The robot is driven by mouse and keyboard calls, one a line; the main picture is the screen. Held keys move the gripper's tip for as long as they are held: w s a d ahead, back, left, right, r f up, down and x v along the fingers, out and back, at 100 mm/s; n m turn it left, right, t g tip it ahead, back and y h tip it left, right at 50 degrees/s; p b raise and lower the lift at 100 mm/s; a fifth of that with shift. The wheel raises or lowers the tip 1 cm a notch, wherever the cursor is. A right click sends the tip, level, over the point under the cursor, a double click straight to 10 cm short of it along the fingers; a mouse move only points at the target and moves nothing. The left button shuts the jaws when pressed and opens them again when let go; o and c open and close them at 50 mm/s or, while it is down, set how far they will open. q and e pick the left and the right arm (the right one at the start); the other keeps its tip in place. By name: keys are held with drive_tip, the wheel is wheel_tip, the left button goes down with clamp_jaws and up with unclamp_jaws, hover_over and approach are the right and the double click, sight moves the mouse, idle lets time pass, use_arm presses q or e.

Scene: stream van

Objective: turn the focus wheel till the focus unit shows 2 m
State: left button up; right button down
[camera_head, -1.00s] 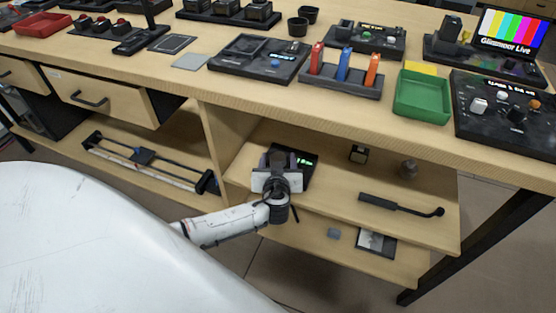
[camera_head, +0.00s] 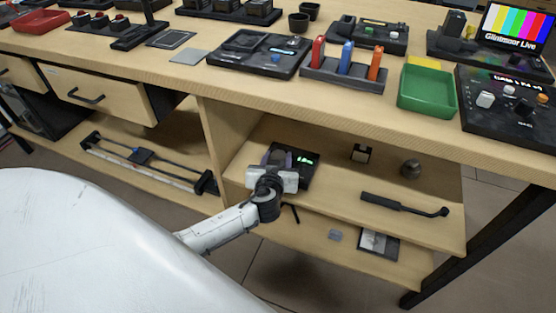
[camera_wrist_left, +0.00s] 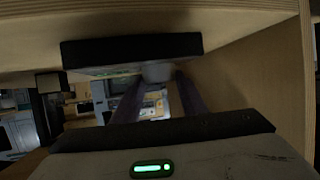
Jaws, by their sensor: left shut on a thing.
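The focus unit (camera_head: 308,168) is a dark box with small green digits, on the upper shelf under the bench, in the head view. The digits are too small to read. In the left wrist view the unit (camera_wrist_left: 130,50) is a dark slab near the top, and its grey round focus wheel (camera_wrist_left: 157,72) sticks out below it. My left gripper (camera_wrist_left: 160,80) has its two purple fingers shut on the wheel, one finger on each side. In the head view the left gripper (camera_head: 278,158) is at the unit's left front, and its body hides the wheel. My right gripper is not in view.
A shelf board and upright panel (camera_head: 222,140) stand close left of the unit, with the bench top above. The shelf between is clear.

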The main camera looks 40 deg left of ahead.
use_arm(q)
drive_tip(key=o, duration=1.1)
drive_tip(key=shift+c, duration=0.2)
drive_tip(key=p+v, duration=0.1)
drive_tip(key=v, duration=0.9)
drive_tip(key=shift+p, duration=0.3)
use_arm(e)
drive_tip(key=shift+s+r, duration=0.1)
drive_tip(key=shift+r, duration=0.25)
use_arm(q)
drive_tip(key=shift+s+d+r, duration=0.1)
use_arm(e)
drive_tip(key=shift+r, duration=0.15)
use_arm(q)
drive_tip(key=s+d+f+m+g+h+p, duration=0.1)
drive_tip(key=s+d+m+g+h+p, duration=0.2)
drive_tip(key=s+d+m+h+p, duration=0.4)
drive_tip(key=s+d+h+p, duration=0.1)
drive_tip(key=s+d+h, duration=0.1)
drive_tip(key=s+d, duration=0.6)
drive_tip(key=shift+s+d+f+m, duration=0.25)
drive_tip(key=shift+s+f+m, duration=0.15)
drive_tip(key=shift+s, duration=1.4)
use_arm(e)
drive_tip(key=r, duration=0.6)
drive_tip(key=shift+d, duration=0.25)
